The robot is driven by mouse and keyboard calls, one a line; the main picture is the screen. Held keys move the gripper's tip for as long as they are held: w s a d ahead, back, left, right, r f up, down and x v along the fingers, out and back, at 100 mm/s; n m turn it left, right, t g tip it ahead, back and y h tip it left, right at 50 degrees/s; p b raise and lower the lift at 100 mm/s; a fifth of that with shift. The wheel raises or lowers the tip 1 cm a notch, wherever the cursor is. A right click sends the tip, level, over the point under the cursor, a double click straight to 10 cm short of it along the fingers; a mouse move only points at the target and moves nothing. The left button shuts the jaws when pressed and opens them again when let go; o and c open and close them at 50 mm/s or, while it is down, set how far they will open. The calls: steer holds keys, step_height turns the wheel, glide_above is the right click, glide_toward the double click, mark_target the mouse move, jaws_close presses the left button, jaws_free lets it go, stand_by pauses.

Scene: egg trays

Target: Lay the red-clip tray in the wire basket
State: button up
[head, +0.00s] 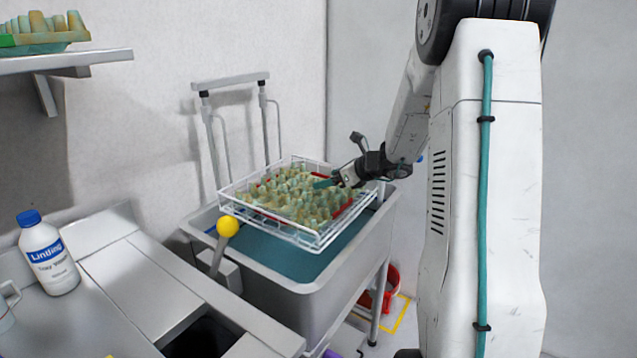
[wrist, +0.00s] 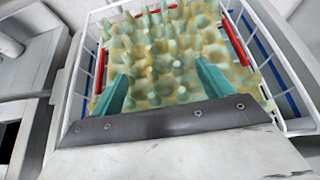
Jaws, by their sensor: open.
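The red-clip tray is a mottled yellow-green egg tray (head: 290,197) with red clips along its edges. It lies inside the white wire basket (head: 318,239), which sits over the grey sink cart. In the wrist view the tray (wrist: 160,60) fills the basket, with a red clip on each side and the basket's wires (wrist: 268,85) around it. My gripper (head: 328,183) is at the tray's right edge in the head view. In the wrist view its two teal fingers (wrist: 162,90) are spread apart over the near part of the tray. Whether the fingertips touch the tray is unclear.
A white bottle with a blue cap (head: 48,255) stands on the left counter. A yellow ball-topped lever (head: 228,227) rises beside the basket. Another tray with a green clip (head: 42,36) sits on the wall shelf (head: 90,60). A red bucket (head: 380,290) is on the floor.

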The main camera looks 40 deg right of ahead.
steer(key=s+a+r+n+g+y, duration=0.1)
steer(key=s+a+r+n+g, duration=0.15)
steer(key=s+a+n, duration=0.4)
steer(key=s+a+r+n+g+y, duration=0.1)
steer(key=s+a+r+n+g, duration=0.2)
steer(key=a, duration=0.6)
steer(key=s+a+r+n+g+y, duration=0.1)
steer(key=s+a+r+n, duration=0.25)
steer(key=a+n, duration=0.35)
steer(key=s+a+n+g+h, duration=0.1)
steer(key=s+n+g+h, duration=0.1)
steer(key=s+n, duration=0.5)
steer(key=s+a+n+g+h, duration=0.1)
steer(key=s+n+h, duration=0.4)
steer(key=s, duration=1.1)
steer(key=a+f+n, duration=0.1)
steer(key=n, duration=0.2)
steer(key=shift+s+a+g, duration=0.15)
steer(key=shift+a+g, duration=0.15)
steer(key=shift+g, duration=0.05)
steer(key=shift+n, duration=0.25)
